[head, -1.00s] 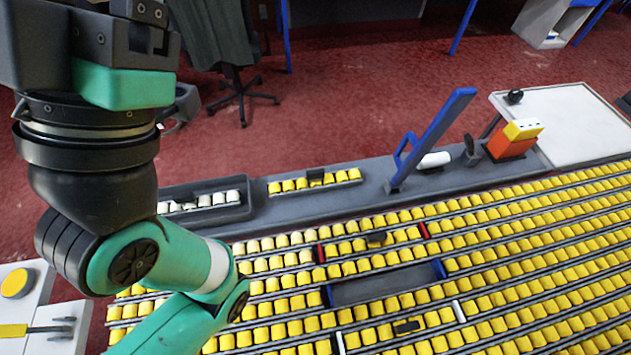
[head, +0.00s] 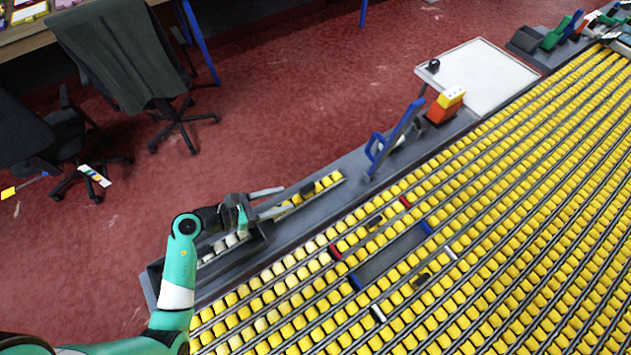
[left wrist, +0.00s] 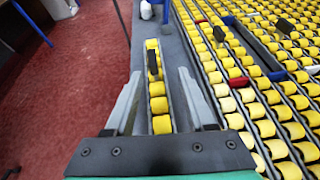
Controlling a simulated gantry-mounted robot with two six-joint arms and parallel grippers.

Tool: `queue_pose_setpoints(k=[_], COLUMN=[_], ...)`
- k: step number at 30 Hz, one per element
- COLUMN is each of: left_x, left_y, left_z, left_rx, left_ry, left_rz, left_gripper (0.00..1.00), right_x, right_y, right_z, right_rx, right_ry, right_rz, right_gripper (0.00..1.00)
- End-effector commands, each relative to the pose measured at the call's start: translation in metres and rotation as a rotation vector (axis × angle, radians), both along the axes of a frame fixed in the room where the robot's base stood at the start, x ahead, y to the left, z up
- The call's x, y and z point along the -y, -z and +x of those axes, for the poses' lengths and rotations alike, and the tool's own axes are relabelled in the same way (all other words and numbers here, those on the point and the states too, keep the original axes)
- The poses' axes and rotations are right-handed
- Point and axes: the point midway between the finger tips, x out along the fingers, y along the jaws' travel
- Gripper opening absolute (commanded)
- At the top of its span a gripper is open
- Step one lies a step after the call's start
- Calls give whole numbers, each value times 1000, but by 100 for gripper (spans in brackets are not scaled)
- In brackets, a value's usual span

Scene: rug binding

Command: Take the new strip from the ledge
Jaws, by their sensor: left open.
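The new strip, a short row of yellow rollers with a black grip tab, lies on the grey ledge (head: 352,172). Its far end (head: 327,181) shows in the head view; my gripper partly covers the near end. My left gripper (head: 287,198) is open at the strip's near end. In the left wrist view, the fingers (left wrist: 159,75) lie one on each side of the strip (left wrist: 157,104), with a gap visible on both sides. The black tab (left wrist: 152,62) stands near the fingertips. Whether the fingers are at the strip's height is hard to tell. My right gripper is not in view.
A grey tray (head: 212,275) with pale rollers sits on the ledge beneath my left arm. The yellow roller bed (head: 500,220) has a grey gap (head: 390,257).

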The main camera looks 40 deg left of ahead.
Motion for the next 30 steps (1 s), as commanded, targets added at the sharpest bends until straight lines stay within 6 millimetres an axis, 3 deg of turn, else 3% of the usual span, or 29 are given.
queue_pose_setpoints(k=[1,3,8,18,25,30], left_x=[-7,-15,-17,-4,-2,6], left_y=[-3,-2,1,24,27,43], left_z=[-11,-16,-12,39,48,72], left_rx=[-16,-20,-16,-14,-13,-12], left_ry=[-38,-65,-70,-66,-69,-66], left_rz=[-17,-23,-21,-20,-22,-21], left_gripper=[55,55,55,55,55,55], right_x=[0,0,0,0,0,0], right_y=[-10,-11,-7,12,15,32], right_z=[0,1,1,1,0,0], right_rx=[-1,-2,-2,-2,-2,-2], right_ry=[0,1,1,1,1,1], right_rz=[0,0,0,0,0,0], right_gripper=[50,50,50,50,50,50])
